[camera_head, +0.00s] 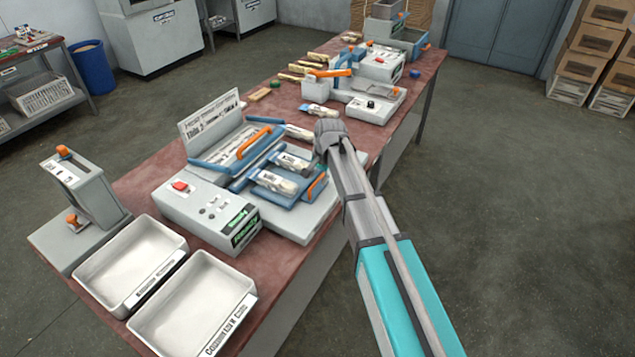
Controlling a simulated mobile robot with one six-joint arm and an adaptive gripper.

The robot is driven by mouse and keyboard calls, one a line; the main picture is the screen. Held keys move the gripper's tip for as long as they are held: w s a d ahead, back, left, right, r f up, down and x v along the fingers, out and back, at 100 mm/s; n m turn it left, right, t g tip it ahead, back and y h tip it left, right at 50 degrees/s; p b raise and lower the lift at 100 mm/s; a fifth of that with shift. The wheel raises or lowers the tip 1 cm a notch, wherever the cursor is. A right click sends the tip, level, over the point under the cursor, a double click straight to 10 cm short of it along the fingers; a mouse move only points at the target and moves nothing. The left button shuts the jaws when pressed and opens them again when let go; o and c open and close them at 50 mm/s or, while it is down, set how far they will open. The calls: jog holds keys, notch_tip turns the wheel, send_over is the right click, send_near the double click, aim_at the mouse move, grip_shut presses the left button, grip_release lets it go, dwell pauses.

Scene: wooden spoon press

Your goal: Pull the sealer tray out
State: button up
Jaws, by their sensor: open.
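The sealer (200,215) is a grey machine with a red button, a green display and a raised blue-framed lid with an orange bar. Its blue tray (262,193) lies at the machine's right side, holding clear-and-white packs (276,182). The tray's orange handle (316,186) is on its right edge. My gripper (319,158) is just above and behind the handle, beside the tray's far right corner. Its fingers are small and partly hidden by my own wrist. It is open and looks apart from the handle.
Two empty white bins (205,310) stand at the table's near end, beside a grey dispenser (85,190) with orange knobs. Another press (345,85) and several wooden pieces are farther back. The table's right edge is close to the tray, with open floor (500,220) beyond.

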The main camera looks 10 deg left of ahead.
jog(key=shift+f, duration=0.3)
grip_shut()
dwell(0.3)
